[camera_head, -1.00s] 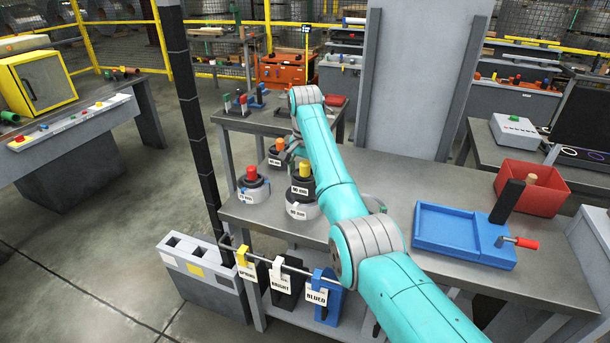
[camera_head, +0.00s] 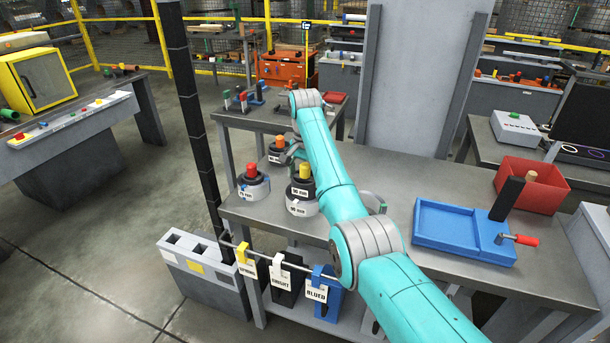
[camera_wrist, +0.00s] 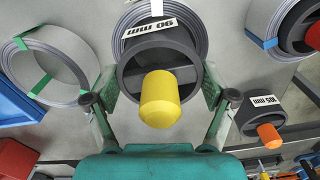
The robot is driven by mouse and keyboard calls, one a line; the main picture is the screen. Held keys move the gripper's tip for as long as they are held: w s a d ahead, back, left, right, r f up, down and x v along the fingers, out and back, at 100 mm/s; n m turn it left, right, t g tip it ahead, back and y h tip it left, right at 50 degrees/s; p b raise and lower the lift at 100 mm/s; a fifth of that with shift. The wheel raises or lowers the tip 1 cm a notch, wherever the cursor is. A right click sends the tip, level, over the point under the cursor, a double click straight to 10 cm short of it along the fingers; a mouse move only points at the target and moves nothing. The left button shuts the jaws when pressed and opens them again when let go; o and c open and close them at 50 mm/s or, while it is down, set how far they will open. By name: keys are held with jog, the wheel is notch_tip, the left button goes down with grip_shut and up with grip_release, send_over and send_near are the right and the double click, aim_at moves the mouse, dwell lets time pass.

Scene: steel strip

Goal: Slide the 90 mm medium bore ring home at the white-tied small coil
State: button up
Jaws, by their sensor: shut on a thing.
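The 90 mm bore ring (camera_head: 302,184) is a black cup with a yellow knob and a white "90 MM" label. It also shows in the wrist view (camera_wrist: 124,72). My gripper (camera_wrist: 160,90) is shut on this ring, one finger on each side. The ring is over the small grey coil (camera_head: 303,208), which shows a white tie in the wrist view (camera_wrist: 156,6). The ring's black body stands above the coil's top in the head view. Its lower end is hidden, so I cannot tell how deep it sits in the bore.
A coil with a red-knobbed ring (camera_head: 252,181) stands left, and an orange-knobbed ring (camera_head: 279,151) behind. A green-tied coil (camera_wrist: 52,62) lies left in the wrist view. A blue tray (camera_head: 450,225) and red bin (camera_head: 533,198) are right. Hanging tags (camera_head: 281,273) line the front edge.

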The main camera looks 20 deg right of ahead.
jog(key=shift+f, duration=2.05)
jog(key=o, duration=1.1)
notch_tip(320, 180, up, 12)
jog(key=shift+f, duration=0.1)
